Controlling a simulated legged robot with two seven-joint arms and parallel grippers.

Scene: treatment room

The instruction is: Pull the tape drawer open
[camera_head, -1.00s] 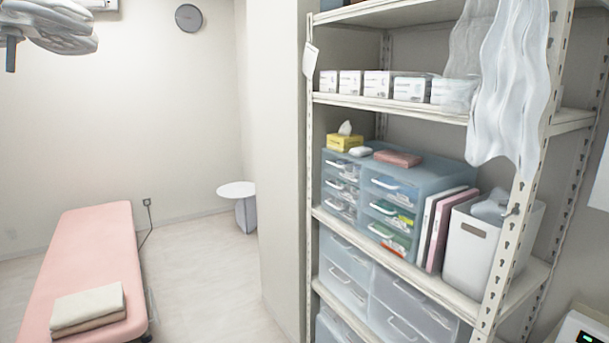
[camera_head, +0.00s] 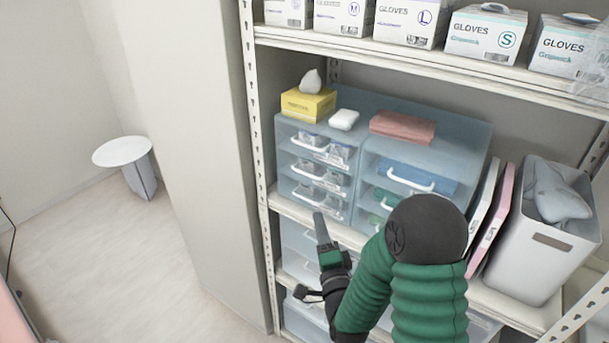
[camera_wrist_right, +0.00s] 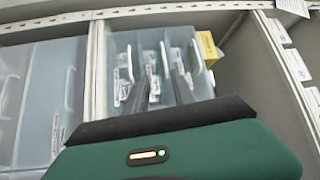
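The blue translucent drawer unit (camera_head: 362,150) stands on the middle shelf. Its left column has three small drawers with white handles, and silvery packets show inside; I cannot read which is the tape drawer. The lowest small drawer (camera_head: 318,203) is right behind my right gripper (camera_head: 319,216). All these drawers look shut. In the right wrist view, the two fingers of my right gripper (camera_wrist_right: 163,60) are apart with nothing held between them, pointing at the small drawers' handles (camera_wrist_right: 165,60). Contact with a handle is not visible. My left gripper is out of view.
A yellow tissue box (camera_head: 308,104), a white item (camera_head: 344,119) and a reddish box (camera_head: 402,127) lie on the unit. Pink and white binders (camera_head: 497,220) and a white bin (camera_head: 540,240) stand right. Glove boxes (camera_head: 404,20) fill the shelf above.

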